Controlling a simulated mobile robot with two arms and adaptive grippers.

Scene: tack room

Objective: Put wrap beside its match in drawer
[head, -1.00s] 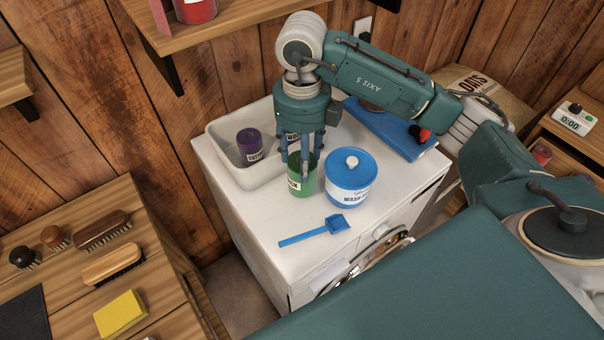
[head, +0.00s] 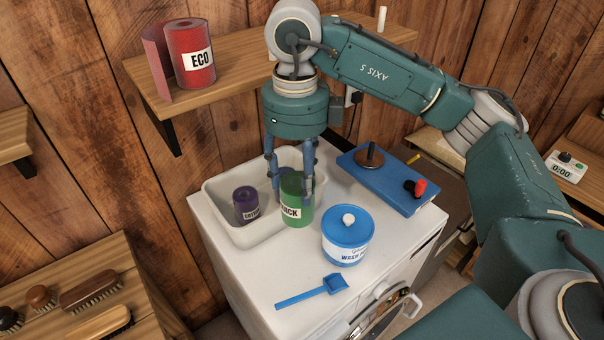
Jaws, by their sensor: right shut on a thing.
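My right gripper (head: 291,190) points down and is shut on a green wrap (head: 296,208), a labelled upright roll. The wrap is at the front right rim of the white tray, seemingly just above the washer top. A purple wrap (head: 246,205) stands in the tray. A red wrap (head: 193,62) labelled ECO, with a loose end, stands on the wall shelf. I cannot make out an open drawer. My left gripper is out of view.
The white tray (head: 212,219) sits on the white washer (head: 262,284). A blue lidded tub (head: 347,246) and a blue scoop (head: 320,290) are in front. A blue board (head: 385,183) lies at the back right. Several brushes (head: 92,288) lie on the wooden surface at lower left.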

